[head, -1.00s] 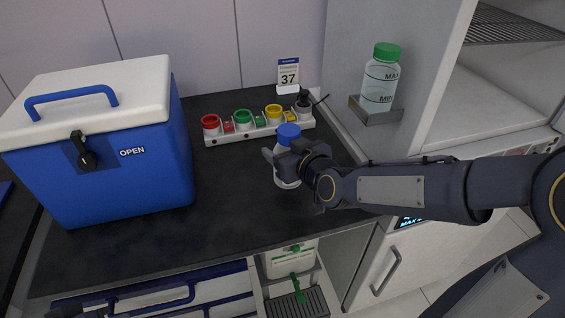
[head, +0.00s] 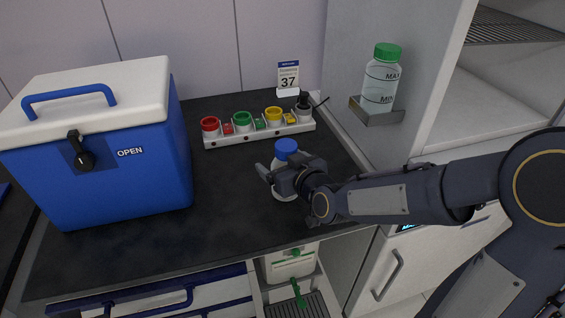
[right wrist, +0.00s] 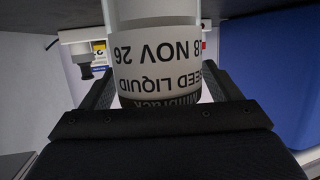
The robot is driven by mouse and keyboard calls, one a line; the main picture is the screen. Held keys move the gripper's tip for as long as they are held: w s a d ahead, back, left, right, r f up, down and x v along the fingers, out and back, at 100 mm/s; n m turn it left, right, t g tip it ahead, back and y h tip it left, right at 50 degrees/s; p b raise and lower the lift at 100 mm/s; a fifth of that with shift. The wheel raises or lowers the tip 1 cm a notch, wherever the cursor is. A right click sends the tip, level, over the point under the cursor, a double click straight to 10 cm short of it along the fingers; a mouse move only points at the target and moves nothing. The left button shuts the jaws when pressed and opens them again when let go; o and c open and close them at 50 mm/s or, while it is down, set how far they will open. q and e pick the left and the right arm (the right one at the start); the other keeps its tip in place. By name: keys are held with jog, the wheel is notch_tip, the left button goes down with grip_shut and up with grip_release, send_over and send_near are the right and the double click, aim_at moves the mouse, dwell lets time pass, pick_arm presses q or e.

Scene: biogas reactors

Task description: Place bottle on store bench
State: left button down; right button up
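The bottle (head: 285,184) is whitish with a blue cap (head: 286,147) and stands upright over the dark bench top (head: 225,215). My right gripper (head: 279,174) reaches in from the right, its fingers on either side of the bottle. I cannot tell whether the bottle's base touches the bench. My left gripper is not in view.
A blue cooler box (head: 115,175) with a white lid stands at left. A white rack (head: 262,131) with coloured caps lies at the back, beside a sign reading 37 (head: 288,76). A green-capped bottle (head: 381,80) sits on a wall bracket at right. The bench between is clear.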

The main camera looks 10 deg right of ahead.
jog(key=shift+s+r, duration=0.1)
jog(key=shift+r, duration=0.15)
jog(key=s+d+m+g+p, duration=0.1)
jog(key=s+d+m+g, duration=0.1)
jog(key=s, duration=1.2)
jog(key=s+d+f+m+g+p, duration=0.1)
jog(key=s+d+g, duration=0.3)
jog(key=s, duration=1)
jog(key=m+g, duration=0.1)
jog(key=g, duration=0.1)
jog(key=shift+d+f+m+g, duration=0.25)
jog(key=shift+m+g, duration=0.05)
jog(key=shift+m, duration=0.1)
jog(key=shift+s, duration=0.1)
notch_tip(320, 180, up, 7)
jog(key=p, duration=0.7)
jog(key=shift+r, duration=0.2)
